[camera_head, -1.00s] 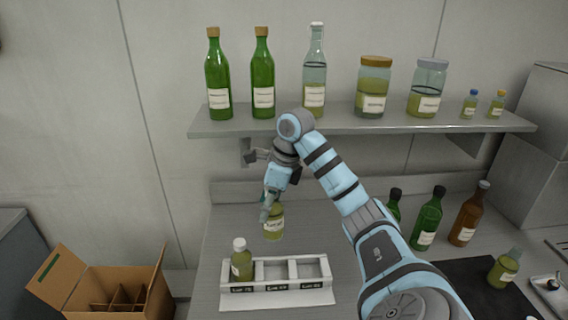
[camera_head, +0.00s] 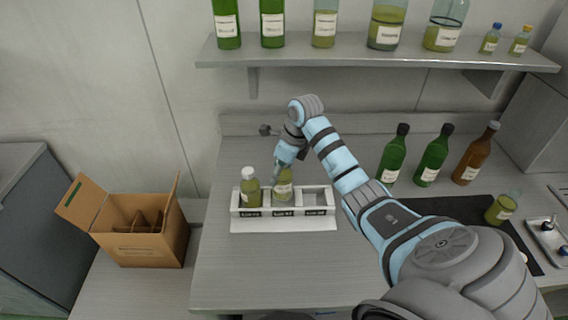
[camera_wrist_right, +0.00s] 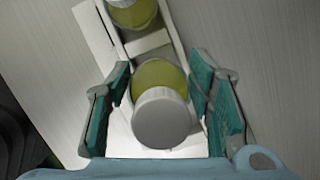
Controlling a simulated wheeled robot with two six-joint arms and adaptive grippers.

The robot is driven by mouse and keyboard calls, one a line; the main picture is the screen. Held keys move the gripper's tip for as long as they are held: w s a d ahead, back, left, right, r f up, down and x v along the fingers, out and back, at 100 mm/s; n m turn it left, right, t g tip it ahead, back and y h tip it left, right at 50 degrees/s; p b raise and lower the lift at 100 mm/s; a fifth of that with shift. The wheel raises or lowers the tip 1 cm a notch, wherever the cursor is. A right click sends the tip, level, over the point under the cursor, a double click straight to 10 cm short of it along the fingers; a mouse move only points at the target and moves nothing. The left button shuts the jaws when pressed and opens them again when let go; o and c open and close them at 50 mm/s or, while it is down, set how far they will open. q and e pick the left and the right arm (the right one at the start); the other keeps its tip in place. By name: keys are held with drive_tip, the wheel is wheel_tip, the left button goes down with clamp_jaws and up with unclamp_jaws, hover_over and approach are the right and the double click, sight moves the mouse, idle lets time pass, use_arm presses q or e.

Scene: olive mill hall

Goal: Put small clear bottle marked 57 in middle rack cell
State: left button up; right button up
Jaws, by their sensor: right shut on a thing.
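A small clear bottle with yellow-green liquid and a pale label (camera_head: 284,188) stands upright at the middle cell of the white rack (camera_head: 284,225). My right gripper (camera_head: 287,166) is shut on it, with a teal finger pad on each side of it in the wrist view; its white cap (camera_wrist_right: 161,118) faces that camera. I cannot tell whether its base touches the cell floor, and its number is too small to read. A similar white-capped bottle (camera_head: 250,189) stands in the left cell. The right cell (camera_head: 317,197) is empty. My left gripper is out of view.
Green bottles (camera_head: 431,157) and a brown bottle (camera_head: 475,155) stand at the back right, beyond a dark mat (camera_head: 450,208) with a jar (camera_head: 502,208) near it. A shelf (camera_head: 380,55) with bottles and jars hangs above. A cardboard box (camera_head: 150,249) sits left.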

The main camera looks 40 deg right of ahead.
sight(279, 182)
wheel_tip(279, 182, down, 5)
drive_tip(key=b, duration=0.3)
drive_tip(key=shift+w+b, duration=0.1)
drive_tip(key=shift+b, duration=0.2)
drive_tip(key=shift+r+p, duration=0.25)
drive_tip(key=shift+p, duration=0.05)
clamp_jaws()
drive_tip(key=shift+f, duration=0.2)
drive_tip(key=o, duration=1.5)
unclamp_jaws()
drive_tip(key=shift+r, duration=0.1)
